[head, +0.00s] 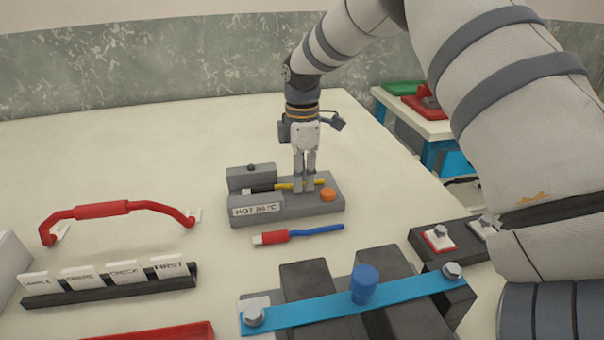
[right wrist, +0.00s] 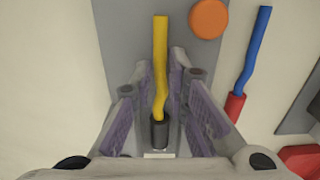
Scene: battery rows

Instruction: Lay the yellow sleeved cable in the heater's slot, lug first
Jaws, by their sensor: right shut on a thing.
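The yellow sleeved cable (head: 312,183) lies lengthwise over the grey heater (head: 285,209), with its dark sleeve end toward the raised block at the left. In the right wrist view the yellow cable (right wrist: 160,60) runs between my fingers, its dark sleeve (right wrist: 159,132) toward the palm and a pale end piece just beyond. My right gripper (head: 304,188) points straight down and is shut on the cable. The heater has a hot label on its front and an orange button (head: 328,194). I cannot tell whether the lug is inside the slot. My left gripper is out of view.
A blue cable with a red sleeve (head: 297,233) lies just in front of the heater. Dark battery blocks with a blue bar (head: 330,312) stand nearer. A red-handled lead (head: 105,209) and a label rack (head: 110,289) are at left. The table behind the heater's left is clear.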

